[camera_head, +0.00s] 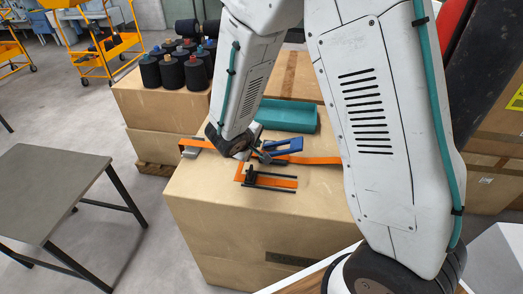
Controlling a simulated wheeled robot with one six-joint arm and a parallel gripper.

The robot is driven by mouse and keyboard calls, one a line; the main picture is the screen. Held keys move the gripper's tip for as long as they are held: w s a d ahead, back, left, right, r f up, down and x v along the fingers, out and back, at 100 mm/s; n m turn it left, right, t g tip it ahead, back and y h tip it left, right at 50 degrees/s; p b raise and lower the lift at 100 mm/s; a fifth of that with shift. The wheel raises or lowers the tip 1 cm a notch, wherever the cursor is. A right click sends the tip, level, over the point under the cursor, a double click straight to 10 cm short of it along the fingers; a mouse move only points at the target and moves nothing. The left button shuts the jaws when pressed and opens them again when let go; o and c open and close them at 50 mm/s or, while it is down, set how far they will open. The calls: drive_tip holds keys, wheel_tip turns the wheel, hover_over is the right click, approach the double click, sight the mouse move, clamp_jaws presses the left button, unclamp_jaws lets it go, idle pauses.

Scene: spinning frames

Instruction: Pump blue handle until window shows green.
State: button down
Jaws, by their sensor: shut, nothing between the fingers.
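A blue handle (284,145) stands out from a small dark tool on top of the large cardboard box (235,215). My gripper (257,157) is low over the box, just left of the blue handle. It is shut with nothing in it. I cannot tell whether it touches the handle. My own arm hides part of the tool and the gripper. I cannot make out the window or its colour.
An orange strap (320,160) runs across the box top, with an orange and black piece (268,181) in front. A teal tray (288,116) lies behind. Dark spools (172,72) stand on boxes at the back left. A grey table (50,185) is at left.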

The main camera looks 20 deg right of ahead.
drive_tip(key=shift+f, duration=0.15)
idle(0.6)
drive_tip(key=shift+s+d+f, duration=0.1)
drive_tip(key=shift+d+f, duration=0.05)
drive_tip(key=shift+f, duration=0.1)
drive_tip(key=shift+s+d+f, duration=0.2)
drive_tip(key=shift+d+f, duration=0.05)
drive_tip(key=shift+f, duration=0.4)
idle(0.9)
drive_tip(key=shift+s+d+f, duration=0.45)
drive_tip(key=shift+s+f, duration=0.3)
drive_tip(key=shift+f, duration=0.1)
idle(1.4)
drive_tip(key=shift+w+a+r, duration=0.3)
drive_tip(key=shift+w+a, duration=0.1)
drive_tip(key=shift+w, duration=0.05)
drive_tip(key=shift+w+a+r, duration=0.15)
drive_tip(key=shift+a+r, duration=0.05)
drive_tip(key=shift+r, duration=0.15)
drive_tip(key=shift+w+a+r, duration=0.1)
drive_tip(key=shift+a+r, duration=0.05)
drive_tip(key=shift+a, duration=0.2)
